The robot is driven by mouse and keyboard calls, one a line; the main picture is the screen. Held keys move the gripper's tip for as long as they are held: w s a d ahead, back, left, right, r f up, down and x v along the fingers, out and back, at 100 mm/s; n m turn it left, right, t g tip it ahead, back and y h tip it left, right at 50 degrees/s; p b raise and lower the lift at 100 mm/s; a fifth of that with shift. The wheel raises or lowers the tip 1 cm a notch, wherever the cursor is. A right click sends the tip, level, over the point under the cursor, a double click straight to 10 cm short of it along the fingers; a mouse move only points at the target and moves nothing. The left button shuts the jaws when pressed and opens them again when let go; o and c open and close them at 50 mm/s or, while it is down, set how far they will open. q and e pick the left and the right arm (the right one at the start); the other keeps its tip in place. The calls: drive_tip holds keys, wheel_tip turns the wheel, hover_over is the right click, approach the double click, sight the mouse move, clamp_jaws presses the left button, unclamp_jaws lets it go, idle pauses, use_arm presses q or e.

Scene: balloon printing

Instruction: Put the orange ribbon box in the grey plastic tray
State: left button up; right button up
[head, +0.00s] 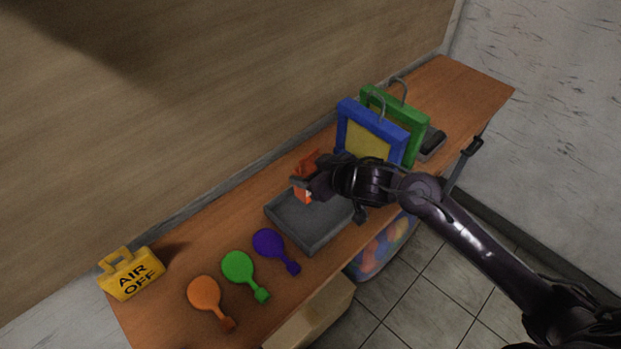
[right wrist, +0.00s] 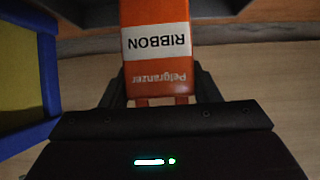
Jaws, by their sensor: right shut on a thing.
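The orange ribbon box (right wrist: 156,72) has a white label reading RIBBON and fills the middle of the right wrist view. My right gripper (right wrist: 158,98) is shut on it. In the head view the box (head: 303,192) shows as an orange patch at the tip of my right gripper (head: 309,187), over the back part of the grey plastic tray. The tray (head: 310,241) lies on the wooden bench, and its visible floor looks empty. Part of the tray is hidden by my right gripper and the box. I cannot tell the gap between box and tray. My left gripper is not in view.
Blue (head: 345,111) and green (head: 414,138) frames stand right of the tray, near my right arm. Purple (head: 268,243), green (head: 237,265) and orange (head: 204,291) balloon-shaped pieces lie left of it. A yellow AIR OFF block (head: 131,273) stands at the left end.

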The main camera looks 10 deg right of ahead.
drive_tip(key=shift+f, duration=1.15)
drive_tip(key=shift+f, duration=0.2)
drive_tip(key=o, duration=1)
drive_tip(key=shift+o, duration=0.2)
drive_tip(key=shift+r, duration=0.2)
drive_tip(key=v, duration=1.2)
